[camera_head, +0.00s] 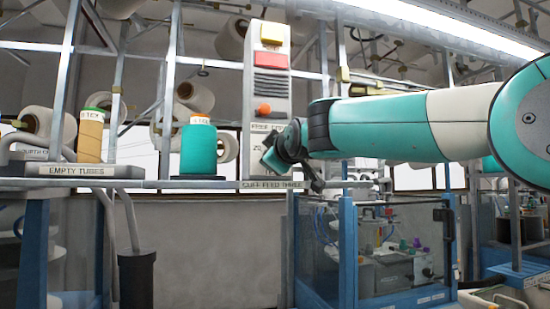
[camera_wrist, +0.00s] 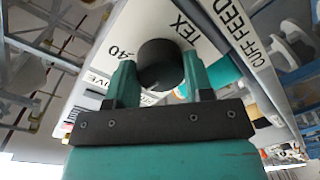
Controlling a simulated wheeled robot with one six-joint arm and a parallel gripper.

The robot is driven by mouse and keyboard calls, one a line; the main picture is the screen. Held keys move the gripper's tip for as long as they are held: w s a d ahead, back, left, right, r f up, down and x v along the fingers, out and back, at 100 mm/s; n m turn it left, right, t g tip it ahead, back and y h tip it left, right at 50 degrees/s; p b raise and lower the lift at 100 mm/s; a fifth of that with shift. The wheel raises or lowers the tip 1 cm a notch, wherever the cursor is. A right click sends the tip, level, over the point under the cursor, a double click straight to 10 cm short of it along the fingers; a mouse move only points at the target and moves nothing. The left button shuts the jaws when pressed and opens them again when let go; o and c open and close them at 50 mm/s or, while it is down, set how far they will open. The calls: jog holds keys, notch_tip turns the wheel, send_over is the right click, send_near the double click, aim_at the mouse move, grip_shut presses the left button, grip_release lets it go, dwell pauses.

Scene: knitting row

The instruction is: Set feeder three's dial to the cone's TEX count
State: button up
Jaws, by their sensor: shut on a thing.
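My gripper (camera_wrist: 159,68) is shut on a round black dial (camera_wrist: 161,55) on a white panel (camera_wrist: 122,30) in the wrist view, one finger on each side. The panel reads "TEX" and, partly, "40"; the dial's pointer and most of its scale are hidden. "CUFF FEED" shows along the panel's edge. In the head view my gripper (camera_head: 272,156) covers the dial at the foot of the grey feeder post (camera_head: 270,88), above a label reading "CUFF FEED THREE" (camera_head: 272,184). A teal cone (camera_head: 198,150) stands left of the post; its TEX number is too small to read.
A tan tube (camera_head: 90,138) with a TEX tag stands farther left, behind an "EMPTY TUBES" sign (camera_head: 84,170). The post carries an orange knob (camera_head: 263,109) close above my gripper. A blue-framed glass cabinet (camera_head: 400,255) stands below my arm.

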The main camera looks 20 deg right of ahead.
jog(key=shift+n, duration=0.5)
jog(key=o, duration=0.9)
jog(key=shift+s+d+r+b, duration=0.15)
jog(key=shift+s+b, duration=1.05)
jog(key=shift+s, duration=1.7)
jog(key=shift+s+r+b, duration=0.1)
jog(key=shift+s+b, duration=1.1)
jog(key=shift+s, duration=1.65)
jog(key=shift+s+d+r+b, duration=0.15)
jog(key=shift+s+b, duration=1.05)
jog(key=shift+s, duration=1.7)
